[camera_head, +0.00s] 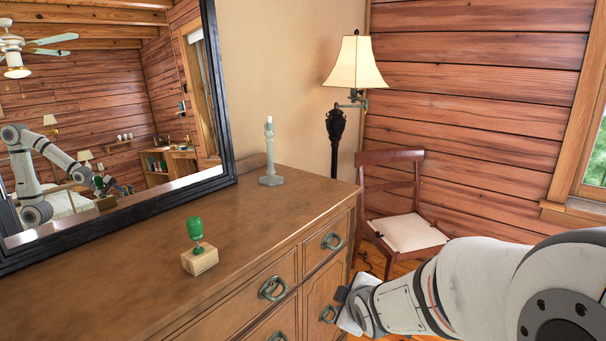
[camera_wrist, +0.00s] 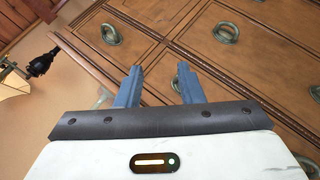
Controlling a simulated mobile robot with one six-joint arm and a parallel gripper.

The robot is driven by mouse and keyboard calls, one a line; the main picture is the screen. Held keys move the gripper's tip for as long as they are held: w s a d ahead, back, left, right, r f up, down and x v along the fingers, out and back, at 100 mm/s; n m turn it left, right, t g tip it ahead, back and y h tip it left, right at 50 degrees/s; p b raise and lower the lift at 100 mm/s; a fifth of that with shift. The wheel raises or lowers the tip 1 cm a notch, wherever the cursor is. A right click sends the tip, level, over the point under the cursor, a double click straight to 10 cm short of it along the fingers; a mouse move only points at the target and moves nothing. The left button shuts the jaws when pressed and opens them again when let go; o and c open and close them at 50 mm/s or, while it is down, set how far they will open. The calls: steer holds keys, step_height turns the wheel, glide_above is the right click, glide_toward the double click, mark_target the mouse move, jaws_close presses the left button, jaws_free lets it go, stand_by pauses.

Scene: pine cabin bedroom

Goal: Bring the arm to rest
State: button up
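My arm (camera_head: 470,285) reaches in from the right of the head view, in front of the dresser's right end. My gripper shows in the wrist view (camera_wrist: 158,85), with its two blue-grey fingers apart and nothing between them. Beyond the fingers are the dresser's drawer fronts and ring handles. In the head view the fingers are hard to make out near the dresser's lower right.
The wooden dresser (camera_head: 130,270) carries a green-topped object on a wooden block (camera_head: 200,262), a grey candlestick (camera_head: 270,160) and a large mirror (camera_head: 225,95). A chair (camera_head: 405,230) and a floor lamp (camera_head: 355,70) stand behind my arm.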

steer(key=s+d+r+m+g+p, duration=0.2)
steer(key=s+r+m, duration=0.4)
steer(key=s, duration=0.4)
steer(key=s+d+r+m+g+h+p, duration=0.1)
steer(key=s+d+r+m+g+p, duration=0.2)
steer(key=s, duration=0.8)
step_height(320, 180, up, 4)
steer(key=m+g+p, duration=0.2)
steer(key=m+p, duration=0.1)
steer(key=m, duration=0.1)
steer(key=shift+d+f+h, duration=0.15)
steer(key=shift+d+h, duration=0.05)
steer(key=shift+h, duration=0.1)
